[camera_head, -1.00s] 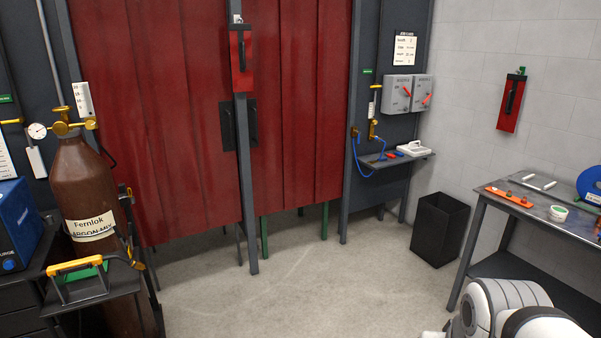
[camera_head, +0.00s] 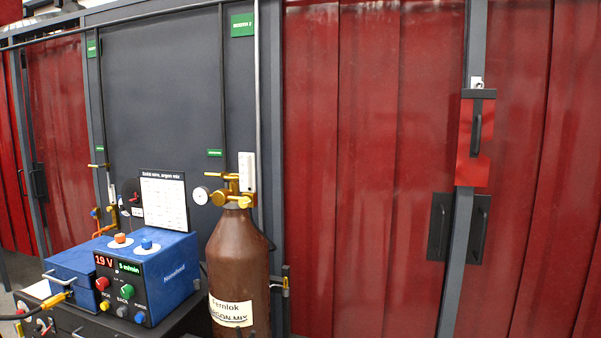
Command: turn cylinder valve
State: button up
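A brown gas cylinder (camera_head: 238,258) stands upright left of the middle, in front of the dark booth panel. Its label reads "Fernlok" and "argon mix"; its lower part is cut off by the frame. On its top sit a brass valve and regulator (camera_head: 233,197), with a round white gauge (camera_head: 201,195) to the left and a clear upright flow tube (camera_head: 247,172) to the right. Whether the valve is open cannot be told. My gripper is not in view.
A blue welding machine (camera_head: 160,275) showing "19 V" stands on a dark cart just left of the cylinder. Red curtains (camera_head: 380,150) with black handles (camera_head: 439,226) hang to the right. A grey post (camera_head: 462,240) stands between them. The floor in front is out of view.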

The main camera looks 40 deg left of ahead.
aim_at(234, 178)
jog(key=u, duration=0.3)
jog(key=i, duration=1.65)
jog(key=u, duration=1.05)
jog(key=i, duration=1.25)
jog(key=u, duration=1.5)
jog(key=i, duration=0.85)
jog(key=u, duration=0.4)
